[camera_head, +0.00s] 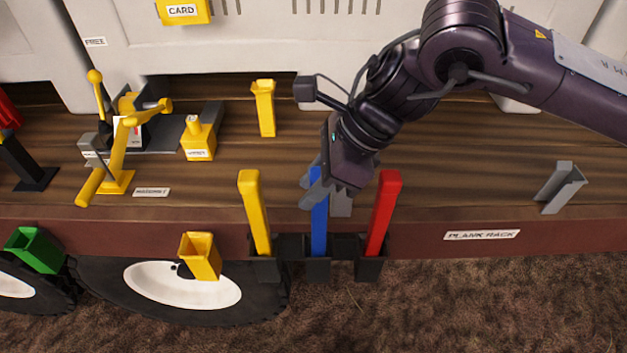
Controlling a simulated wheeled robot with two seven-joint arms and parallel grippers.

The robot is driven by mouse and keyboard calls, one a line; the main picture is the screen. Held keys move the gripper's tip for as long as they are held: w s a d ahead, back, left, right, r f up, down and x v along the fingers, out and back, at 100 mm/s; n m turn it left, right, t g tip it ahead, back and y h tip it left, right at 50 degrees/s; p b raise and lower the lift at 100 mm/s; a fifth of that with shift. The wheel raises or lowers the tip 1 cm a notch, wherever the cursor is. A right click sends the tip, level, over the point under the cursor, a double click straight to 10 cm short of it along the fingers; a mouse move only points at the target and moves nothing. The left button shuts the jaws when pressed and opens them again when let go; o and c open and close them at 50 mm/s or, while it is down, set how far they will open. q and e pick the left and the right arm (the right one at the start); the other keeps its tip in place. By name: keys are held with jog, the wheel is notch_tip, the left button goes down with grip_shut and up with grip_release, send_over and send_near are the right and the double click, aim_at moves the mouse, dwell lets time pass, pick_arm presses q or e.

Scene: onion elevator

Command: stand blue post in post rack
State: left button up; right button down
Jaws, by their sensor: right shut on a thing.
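The blue post (319,228) is upright, and its lower end is at the middle dark socket of the post rack (318,269). I cannot tell how deep it sits. A yellow post (254,212) stands in the left socket, leaning slightly, and a red post (383,215) stands in the right socket. My right gripper (322,190) comes from the upper right and is shut on the upper part of the blue post, partly hiding it. My left gripper is not in view.
A yellow lever device (122,145) is at the left. A green holder (35,250) and a yellow holder (200,256) hang left of the rack. The deck right of the red post is mostly clear.

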jog(key=c, duration=1.1)
grip_release()
jog(key=shift+o, duration=0.2)
jog(key=shift+d+r, duration=0.1)
